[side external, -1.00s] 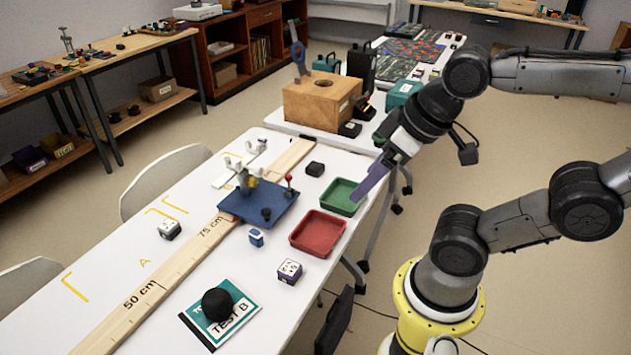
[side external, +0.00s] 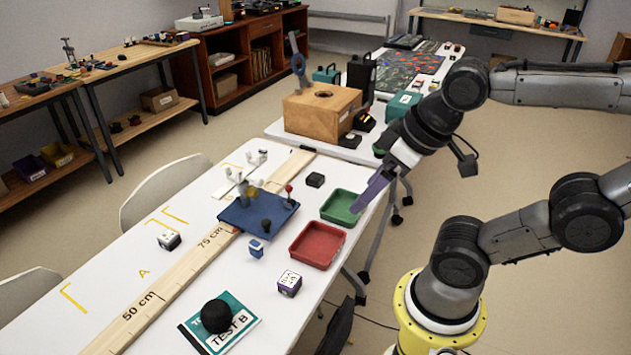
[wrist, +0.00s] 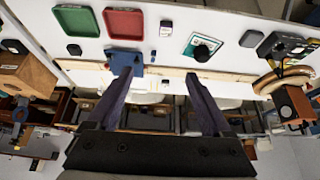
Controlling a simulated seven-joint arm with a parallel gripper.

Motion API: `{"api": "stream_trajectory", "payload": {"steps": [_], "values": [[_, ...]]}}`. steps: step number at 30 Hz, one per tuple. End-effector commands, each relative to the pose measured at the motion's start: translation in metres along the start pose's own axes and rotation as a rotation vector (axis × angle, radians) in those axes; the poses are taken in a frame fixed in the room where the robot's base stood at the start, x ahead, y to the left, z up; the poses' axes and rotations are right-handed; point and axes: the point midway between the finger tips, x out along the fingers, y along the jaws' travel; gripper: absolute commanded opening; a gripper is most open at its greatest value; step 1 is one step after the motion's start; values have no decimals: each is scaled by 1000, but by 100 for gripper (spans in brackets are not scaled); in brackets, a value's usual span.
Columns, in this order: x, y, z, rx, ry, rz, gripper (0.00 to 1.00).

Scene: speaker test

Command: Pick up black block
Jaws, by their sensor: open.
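The small black block (side external: 315,180) sits on the white table just behind the green tray (side external: 356,211). In the wrist view the black block (wrist: 74,49) is at the upper left, below the green tray (wrist: 76,21). My gripper (side external: 366,205) is in the air at the table's right edge, and its purple fingers overlap the green tray's corner in the side view. In the wrist view my gripper (wrist: 158,77) has its two fingers spread wide with nothing held. The block is apart from the fingers.
A red tray (side external: 317,245) is beside the green one. A blue board (side external: 232,218) with small parts, a wooden ruler (side external: 150,300), several dice-like cubes and a black ball (side external: 215,316) on a TEST B booklet share the table. A wooden box (side external: 322,112) stands beyond the block.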

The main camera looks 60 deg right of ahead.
Motion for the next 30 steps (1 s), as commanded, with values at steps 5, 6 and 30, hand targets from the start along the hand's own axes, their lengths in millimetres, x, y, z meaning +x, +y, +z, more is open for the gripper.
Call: {"api": "stream_trajectory", "payload": {"steps": [5, 6, 30], "values": [[0, 0, 0, 0, 0, 0, 84], [0, 0, 0, 0, 0, 0, 89], [-26, 23, -78, -673, 62, 127, 98]]}}
